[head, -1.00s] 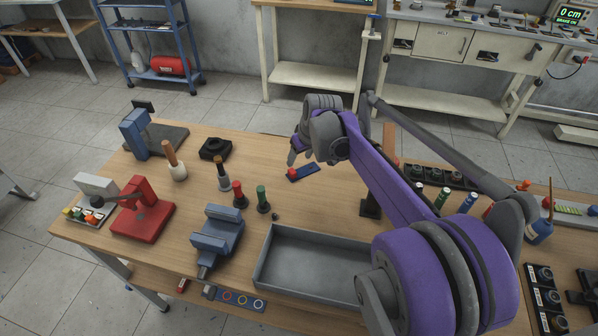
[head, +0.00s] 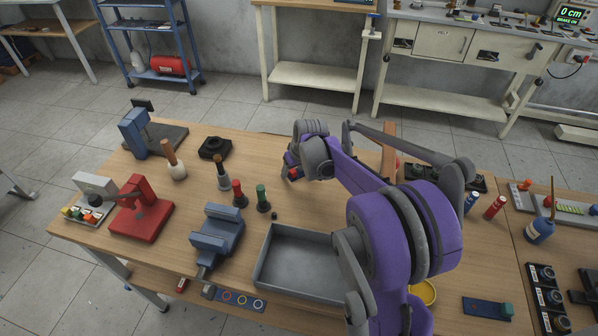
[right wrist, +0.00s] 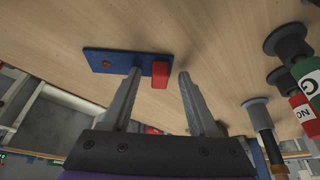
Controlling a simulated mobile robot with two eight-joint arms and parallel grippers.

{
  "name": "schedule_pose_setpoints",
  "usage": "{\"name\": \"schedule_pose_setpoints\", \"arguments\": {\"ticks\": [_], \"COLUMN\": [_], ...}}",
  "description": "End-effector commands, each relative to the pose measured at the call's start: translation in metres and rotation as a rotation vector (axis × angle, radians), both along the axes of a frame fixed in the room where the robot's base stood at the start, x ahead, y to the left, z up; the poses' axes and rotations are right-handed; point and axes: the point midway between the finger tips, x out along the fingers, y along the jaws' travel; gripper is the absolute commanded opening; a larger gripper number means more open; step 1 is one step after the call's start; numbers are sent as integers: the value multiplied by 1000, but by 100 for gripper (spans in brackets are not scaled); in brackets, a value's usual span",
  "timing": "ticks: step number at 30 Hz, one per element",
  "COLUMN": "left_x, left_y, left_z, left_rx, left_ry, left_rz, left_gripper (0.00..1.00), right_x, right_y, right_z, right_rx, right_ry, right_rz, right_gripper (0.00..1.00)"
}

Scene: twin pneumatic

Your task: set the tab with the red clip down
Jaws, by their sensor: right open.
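The tab (right wrist: 112,62) is a flat blue plate, and in the right wrist view it appears to lie on the wooden tabletop. Its red clip (right wrist: 160,75) is a small block at the plate's right end, between the fingertip lines of my right gripper (right wrist: 160,73). The fingers are apart; the left one overlaps the plate in the picture, and whether it touches is unclear. In the head view my right gripper (head: 289,174) is low over the table, and the red clip (head: 294,173) shows beside it. The hand hides most of the plate there. My left gripper is out of view.
A grey tray (head: 262,262) stands in front of the gripper. A blue vise (head: 217,232) and red and green handled tools (head: 262,197) stand to the left. Another blue tab with a green clip (head: 487,307) lies at front right. Some tabletop left of the hand is bare.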

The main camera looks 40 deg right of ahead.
Motion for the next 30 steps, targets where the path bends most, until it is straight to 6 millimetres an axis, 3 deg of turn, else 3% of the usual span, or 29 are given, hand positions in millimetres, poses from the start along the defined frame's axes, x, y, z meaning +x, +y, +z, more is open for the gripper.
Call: {"name": "schedule_pose_setpoints", "arguments": {"ticks": [1,10,23,30], "left_x": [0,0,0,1], "left_y": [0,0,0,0], "left_z": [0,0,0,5], "left_rx": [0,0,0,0], "left_ry": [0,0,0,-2], "left_rz": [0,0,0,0], "left_gripper": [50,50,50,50], "right_x": [0,0,0,0], "right_y": [0,0,0,0], "right_z": [0,0,3,43], "right_rx": [0,0,0,0], "right_ry": [0,0,0,0], "right_rz": [0,0,0,0], "right_gripper": [55,1,0,0]}}
